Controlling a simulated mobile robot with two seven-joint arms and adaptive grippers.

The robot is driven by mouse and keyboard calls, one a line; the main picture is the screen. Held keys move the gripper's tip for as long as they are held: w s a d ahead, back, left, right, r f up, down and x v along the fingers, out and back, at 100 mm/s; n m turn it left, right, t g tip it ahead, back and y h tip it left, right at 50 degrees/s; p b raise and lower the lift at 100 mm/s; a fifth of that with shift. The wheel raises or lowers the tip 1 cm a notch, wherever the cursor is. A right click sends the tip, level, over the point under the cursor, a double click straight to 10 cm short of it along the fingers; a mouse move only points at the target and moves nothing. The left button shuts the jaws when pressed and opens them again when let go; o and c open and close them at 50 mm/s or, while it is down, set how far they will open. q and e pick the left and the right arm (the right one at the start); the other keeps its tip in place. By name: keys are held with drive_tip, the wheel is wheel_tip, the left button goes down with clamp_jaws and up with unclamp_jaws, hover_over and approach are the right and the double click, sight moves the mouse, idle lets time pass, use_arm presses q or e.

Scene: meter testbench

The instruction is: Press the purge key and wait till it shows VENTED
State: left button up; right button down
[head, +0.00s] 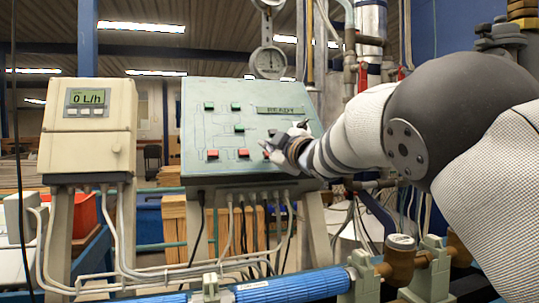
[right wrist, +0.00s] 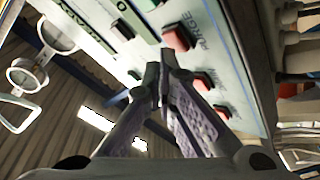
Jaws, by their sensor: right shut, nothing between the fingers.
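The sloped test panel (head: 225,168) stands in the middle of the head view. Its display strip (head: 280,110) reads READY. In the right wrist view the red purge key (right wrist: 178,40) has the label PURGE beside it. In the head view the rightmost visible red key (head: 267,155) is beside my right gripper (head: 291,140). My right gripper is shut and empty; its fingertips (right wrist: 163,68) are close to the purge key in the wrist view. I cannot tell whether they touch it. My left gripper is out of view.
Other red keys (head: 212,154) and green keys (head: 239,128) sit on the panel. A meter box (head: 88,125) reading 0 L/h stands at left. A round dial gauge (head: 269,62) hangs above the panel. Pipes and a blue tube (head: 290,287) run along the front and right.

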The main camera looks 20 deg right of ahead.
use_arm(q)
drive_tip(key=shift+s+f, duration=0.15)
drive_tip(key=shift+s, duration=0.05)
use_arm(e)
drive_tip(key=shift+w+f, duration=0.3)
drive_tip(key=shift+f, duration=0.05)
idle(0.5)
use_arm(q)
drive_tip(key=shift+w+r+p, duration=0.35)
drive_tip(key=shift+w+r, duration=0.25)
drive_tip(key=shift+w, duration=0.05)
use_arm(e)
drive_tip(key=shift+s+r, duration=0.6)
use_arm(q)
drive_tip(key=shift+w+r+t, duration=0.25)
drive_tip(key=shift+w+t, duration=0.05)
use_arm(e)
drive_tip(key=shift+s+r, duration=1.6)
drive_tip(key=shift+s, duration=0.25)
drive_tip(key=shift+d, duration=0.1)
